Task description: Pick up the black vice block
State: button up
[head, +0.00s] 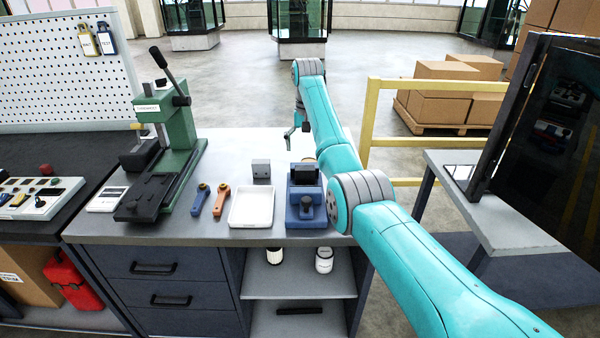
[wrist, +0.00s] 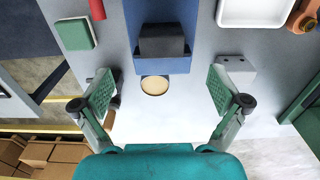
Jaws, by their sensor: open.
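The black vice block (head: 304,174) sits at the back end of a blue vice (head: 306,213) on the grey bench. In the wrist view the block (wrist: 162,42) is dark and boxy, on the blue vice body (wrist: 162,66) at the upper middle. My gripper (wrist: 162,92) is open and empty, its green-padded fingers wide apart on either side of the picture, short of the block. In the head view my gripper (head: 295,130) is beyond the vice, near the bench's far edge, and partly hidden by my arm.
A grey block (head: 261,168) stands left of the vice, behind a white tray (head: 251,208). A green press (head: 172,135) stands further left, with two handled tools (head: 210,201) beside it. A round tan disc (wrist: 155,86) lies by the vice. A yellow rail (head: 440,85) stands right.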

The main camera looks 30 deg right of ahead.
aim_at(305, 167)
notch_tip(305, 167, down, 5)
jog(key=shift+f, duration=0.1)
jog(key=shift+w+d+f, duration=0.1)
jog(key=shift+w+f, duration=0.1)
jog(key=shift+f, duration=1.05)
jog(key=shift+w+f, duration=0.15)
jog(key=shift+f, duration=1.1)
jog(key=c, duration=1.6)
jog(key=shift+r, duration=0.1)
jog(key=shift+c, duration=0.2)
